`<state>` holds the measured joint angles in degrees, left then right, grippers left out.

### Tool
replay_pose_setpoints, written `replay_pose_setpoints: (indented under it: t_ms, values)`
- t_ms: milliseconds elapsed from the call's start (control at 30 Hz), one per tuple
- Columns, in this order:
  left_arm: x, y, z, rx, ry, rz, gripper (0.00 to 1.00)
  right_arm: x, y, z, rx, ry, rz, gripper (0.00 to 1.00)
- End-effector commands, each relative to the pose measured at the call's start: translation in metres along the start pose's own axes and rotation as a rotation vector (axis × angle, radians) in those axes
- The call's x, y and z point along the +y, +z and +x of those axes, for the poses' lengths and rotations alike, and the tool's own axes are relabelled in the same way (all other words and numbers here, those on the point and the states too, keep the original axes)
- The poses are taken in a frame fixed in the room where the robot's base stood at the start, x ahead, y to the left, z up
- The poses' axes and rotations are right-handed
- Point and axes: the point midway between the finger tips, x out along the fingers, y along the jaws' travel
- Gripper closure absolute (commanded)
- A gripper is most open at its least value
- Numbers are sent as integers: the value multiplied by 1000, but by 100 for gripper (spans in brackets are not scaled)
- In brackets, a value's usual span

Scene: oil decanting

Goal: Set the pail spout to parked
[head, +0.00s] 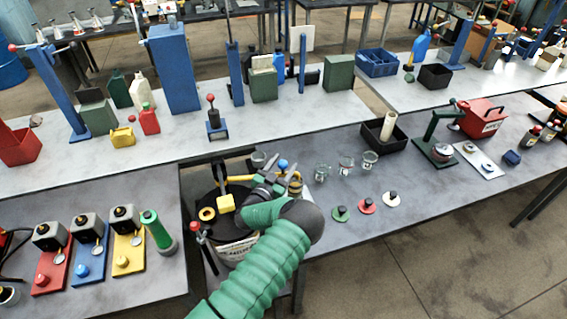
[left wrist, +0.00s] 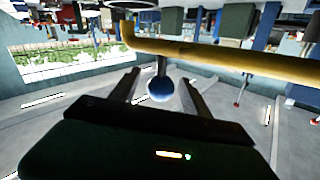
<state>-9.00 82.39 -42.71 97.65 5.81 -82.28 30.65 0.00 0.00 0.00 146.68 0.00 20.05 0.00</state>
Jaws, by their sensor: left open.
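The pail (head: 236,249) has a pale body with printed lettering and a dark top (head: 203,193), and stands in the gap between the benches. Its yellow spout pipe (head: 240,178) lies above the top and crosses the left wrist view (left wrist: 225,55) as a long bar. A blue ball knob (head: 283,163) belongs with the spout; in the left wrist view the knob (left wrist: 160,89) hangs below the pipe. My left gripper (head: 275,171) is open, with its fingers on either side of the knob. Contact cannot be told. My green-sleeved left arm hides part of the pail.
Three small glass cups (head: 346,163) and several small knobbed discs (head: 366,204) stand on the bench right of the gripper. A red-knobbed lever (head: 196,228) rises at the pail's left. Gauge stations (head: 90,232) and a green cylinder (head: 157,231) fill the left bench.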

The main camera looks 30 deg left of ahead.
Motion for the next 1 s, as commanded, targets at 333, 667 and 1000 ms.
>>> replay_pose_setpoints:
  t_ms: [333, 667, 1000]
  values:
    - [0, 0, 1, -1, -2, 0, 58, 0, 0, 0, 0, 0, 0, 100]
    - [0, 1, 1, -1, -1, 0, 100, 0, 0, 0, 0, 0, 0, 100]
    - [0, 1, 1, -2, -1, 0, 100, 0, 0, 0, 0, 0, 0, 100]
